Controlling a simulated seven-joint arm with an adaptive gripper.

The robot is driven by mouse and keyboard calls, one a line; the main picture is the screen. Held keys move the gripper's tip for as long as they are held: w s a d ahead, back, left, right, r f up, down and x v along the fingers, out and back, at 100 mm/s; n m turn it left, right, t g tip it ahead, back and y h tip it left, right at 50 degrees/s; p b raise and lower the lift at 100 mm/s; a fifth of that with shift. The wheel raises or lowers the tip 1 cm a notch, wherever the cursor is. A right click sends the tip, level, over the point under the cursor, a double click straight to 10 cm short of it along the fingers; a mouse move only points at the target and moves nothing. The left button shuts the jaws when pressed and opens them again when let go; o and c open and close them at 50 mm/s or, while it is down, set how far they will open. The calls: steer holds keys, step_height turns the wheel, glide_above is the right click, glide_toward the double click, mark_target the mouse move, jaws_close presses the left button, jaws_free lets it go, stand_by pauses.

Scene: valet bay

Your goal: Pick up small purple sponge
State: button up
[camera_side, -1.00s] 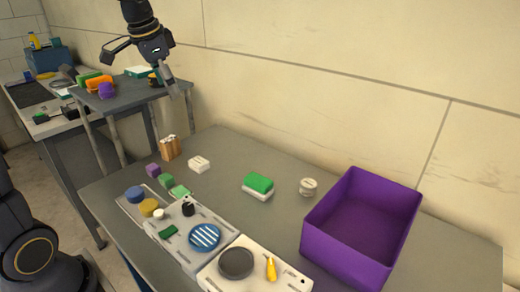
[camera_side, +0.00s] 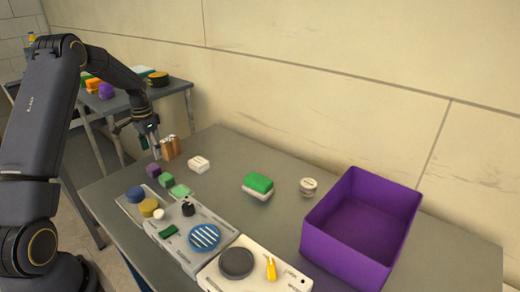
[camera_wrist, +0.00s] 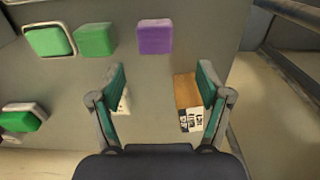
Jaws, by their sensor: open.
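The small purple sponge (camera_side: 153,170) lies on the grey table near its left edge, beside a green block. In the wrist view the sponge (camera_wrist: 155,36) lies flat, beyond my fingertips and roughly in line with the gap between them. My gripper (camera_wrist: 161,76) is open and empty, pointing down over the table. In the side view my gripper (camera_side: 151,154) hangs just behind the sponge, close to the brown bundle, and apart from the sponge.
A brown bundle (camera_side: 170,147) and a white block (camera_side: 199,164) stand near the gripper. Green blocks (camera_side: 166,180) neighbour the sponge. Trays with round pads (camera_side: 237,263), a green-and-white sponge (camera_side: 258,184) and a purple bin (camera_side: 340,260) lie further right. The table middle is mostly clear.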

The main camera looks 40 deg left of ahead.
mark_target(155, 166)
steer(key=f, duration=0.6)
steer(key=shift+s+d+f, duration=0.25)
steer(key=shift+d+f, duration=0.05)
steer(key=shift+f, duration=0.1)
steer(key=c, duration=0.9)
steer(key=shift+r, duration=0.15)
